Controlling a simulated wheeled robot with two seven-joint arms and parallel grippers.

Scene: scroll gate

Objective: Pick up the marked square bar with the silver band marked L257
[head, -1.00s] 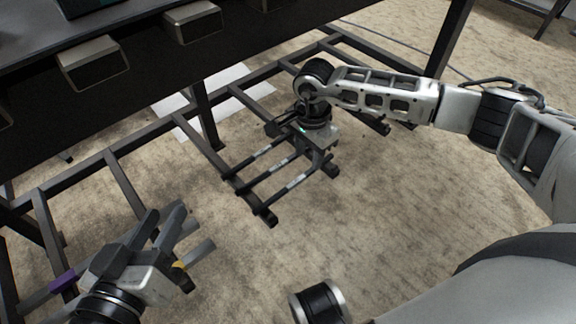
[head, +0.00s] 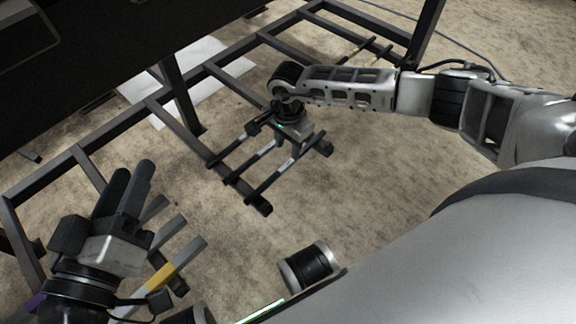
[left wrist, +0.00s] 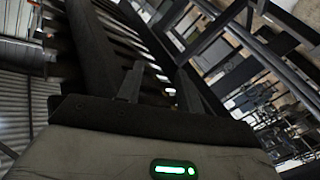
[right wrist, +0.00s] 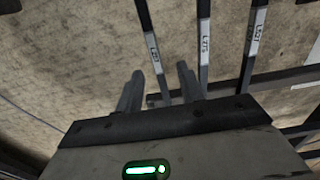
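Several dark bars lie side by side on a low rack on the floor, and three have silver bands with printed labels. In the right wrist view the left band (right wrist: 153,47), the middle band (right wrist: 204,46) and the right band (right wrist: 254,39) all show. The middle label looks like L275; I cannot read the other two surely, so I cannot tell which is L257. My right gripper (head: 293,143) is over the rack, pointing down, open; in its wrist view the left bar runs between its fingers (right wrist: 159,75), apparently not gripped. My left gripper (head: 132,172) is open and empty at lower left.
Bars with a yellow band (head: 161,277) and a purple band (head: 37,301) lie beside and below my left gripper.

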